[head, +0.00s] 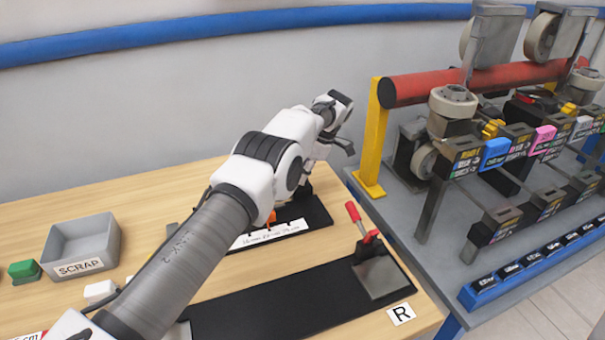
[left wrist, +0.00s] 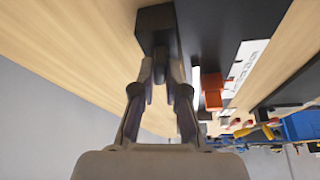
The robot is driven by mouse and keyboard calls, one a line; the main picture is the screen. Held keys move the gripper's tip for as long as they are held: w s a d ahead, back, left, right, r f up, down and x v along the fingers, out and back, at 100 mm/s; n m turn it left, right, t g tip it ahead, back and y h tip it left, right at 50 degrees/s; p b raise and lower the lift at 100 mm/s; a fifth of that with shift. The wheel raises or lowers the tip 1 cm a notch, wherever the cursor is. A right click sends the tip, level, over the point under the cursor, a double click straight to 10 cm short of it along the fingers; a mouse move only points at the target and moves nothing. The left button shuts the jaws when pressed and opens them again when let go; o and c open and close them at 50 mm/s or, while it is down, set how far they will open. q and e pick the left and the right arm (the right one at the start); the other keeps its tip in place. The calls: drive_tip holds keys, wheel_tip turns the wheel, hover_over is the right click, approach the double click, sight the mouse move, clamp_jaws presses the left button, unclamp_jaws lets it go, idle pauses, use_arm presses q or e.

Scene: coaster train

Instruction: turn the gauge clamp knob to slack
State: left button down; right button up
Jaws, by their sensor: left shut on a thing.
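My left gripper (left wrist: 168,75) is shut on a dark, narrow piece at the end of a dark block (left wrist: 155,25); this appears to be the gauge clamp knob (left wrist: 183,60), mostly hidden between the fingertips. I cannot read its turn angle. An orange block (left wrist: 211,88) sits on the gauge beside the gripper. In the head view the gauge's black base (head: 315,212) and white scale strip (head: 268,235) lie on the wooden table, with the knob hidden behind my left arm. My right gripper is in neither view.
A grey SCRAP bin (head: 80,240) and a green block (head: 24,270) stand at the left. A black plate with a red-handled lever (head: 362,222) lies in front. A grey bench with a red roller (head: 470,80) and yellow post (head: 374,140) stands at the right.

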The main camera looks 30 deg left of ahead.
use_arm(q)
drive_tip(key=shift+s+f, duration=0.2)
drive_tip(key=shift+f, duration=0.1)
drive_tip(key=c, duration=1.2)
unclamp_jaws()
drive_tip(key=shift+w+r, duration=0.1)
drive_tip(key=shift+w, duration=0.05)
